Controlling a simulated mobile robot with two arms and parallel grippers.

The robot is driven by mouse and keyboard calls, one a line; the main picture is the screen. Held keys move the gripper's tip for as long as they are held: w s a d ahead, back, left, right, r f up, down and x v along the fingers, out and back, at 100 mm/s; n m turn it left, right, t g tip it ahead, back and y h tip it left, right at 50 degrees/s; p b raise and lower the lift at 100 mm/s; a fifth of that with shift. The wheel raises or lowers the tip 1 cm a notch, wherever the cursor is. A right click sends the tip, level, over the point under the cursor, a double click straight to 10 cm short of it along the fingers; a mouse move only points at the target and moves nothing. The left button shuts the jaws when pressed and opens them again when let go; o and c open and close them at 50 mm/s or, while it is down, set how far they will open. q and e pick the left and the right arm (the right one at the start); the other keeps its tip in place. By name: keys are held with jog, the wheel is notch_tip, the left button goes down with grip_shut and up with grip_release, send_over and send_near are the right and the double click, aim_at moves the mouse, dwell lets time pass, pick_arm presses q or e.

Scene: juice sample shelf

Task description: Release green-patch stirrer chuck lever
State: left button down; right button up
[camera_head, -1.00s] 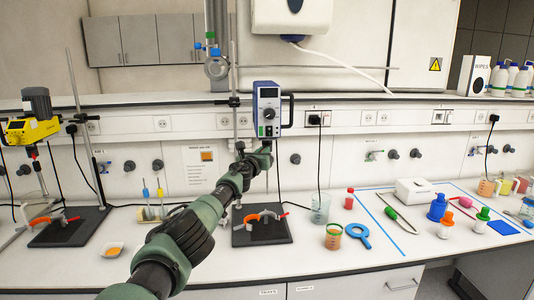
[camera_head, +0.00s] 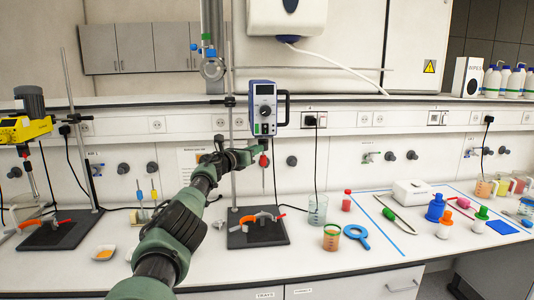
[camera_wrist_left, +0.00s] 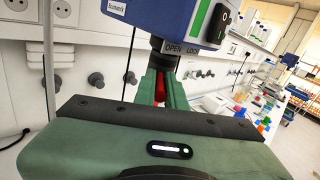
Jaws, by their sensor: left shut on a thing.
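The green-patch stirrer (camera_head: 264,108) is a blue and grey motor head with a dial and a small green patch, clamped to a stand rod. It also fills the top of the left wrist view (camera_wrist_left: 168,18), with a green patch and the label OPEN LOCK above the dark chuck (camera_wrist_left: 164,58). My left gripper (camera_head: 257,149) is just under this head. In the left wrist view its green fingers are shut on the red chuck lever (camera_wrist_left: 160,88), whose ends are partly hidden. Red also shows beside the fingertips in the head view (camera_head: 263,160). My right gripper is not in view.
A yellow stirrer (camera_head: 24,129) stands at the far left. Below the blue stirrer is a dark base plate (camera_head: 258,238) with an orange clamp. A glass beaker (camera_head: 318,210) and an orange jar (camera_head: 332,237) stand to its right. Free bench lies in front.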

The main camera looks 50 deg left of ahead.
pick_arm(q)
jog(key=shift+r, duration=0.3)
jog(key=c, duration=1.6)
grip_release()
jog(key=shift+o, duration=0.6)
jog(key=shift+w+f, duration=0.1)
jog(key=shift+f, duration=0.1)
jog(key=shift+s+a+f, duration=0.1)
jog(key=shift+s+f, duration=0.1)
jog(key=shift+s, duration=0.55)
jog(key=shift+s+d, duration=0.3)
jog(key=shift+s, duration=0.2)
jog(key=shift+r+b+v, duration=0.2)
jog(key=shift+b+v, duration=1.55)
jog(key=shift+v, duration=0.9)
jog(key=shift+d+f, duration=0.1)
jog(key=shift+f, duration=0.05)
